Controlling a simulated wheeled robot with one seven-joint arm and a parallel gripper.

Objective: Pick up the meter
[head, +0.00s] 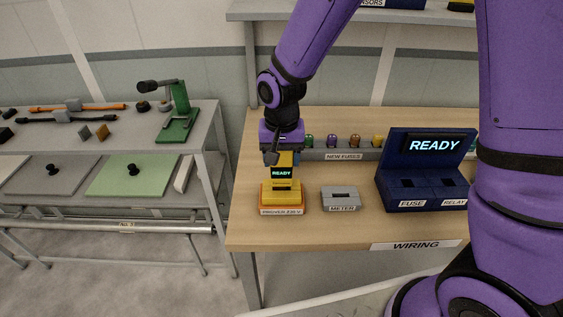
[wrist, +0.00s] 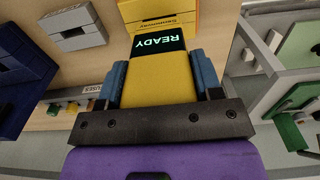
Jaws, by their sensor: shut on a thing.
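The meter is a yellow handheld unit (head: 283,161) with a dark screen reading READY. It stands upright at the yellow block labelled PROVER 230 V (head: 281,196), on the wooden bench. Whether it rests in the block or is just clear of it, I cannot tell. My gripper (head: 281,155) comes down from above and is shut on the meter's upper part. In the wrist view the meter (wrist: 160,88) sits between the two blue-grey fingers, with its screen facing up. The grey holder labelled METER (head: 341,195), right of the prover, looks empty.
A dark blue console (head: 425,165) reading READY, with FUSE and RELAY labels, stands to the right. A grey rack labelled NEW FUSES (head: 343,155) with coloured fuses lies behind. A grey side table (head: 130,150) with tools is at left. The bench's front middle is clear.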

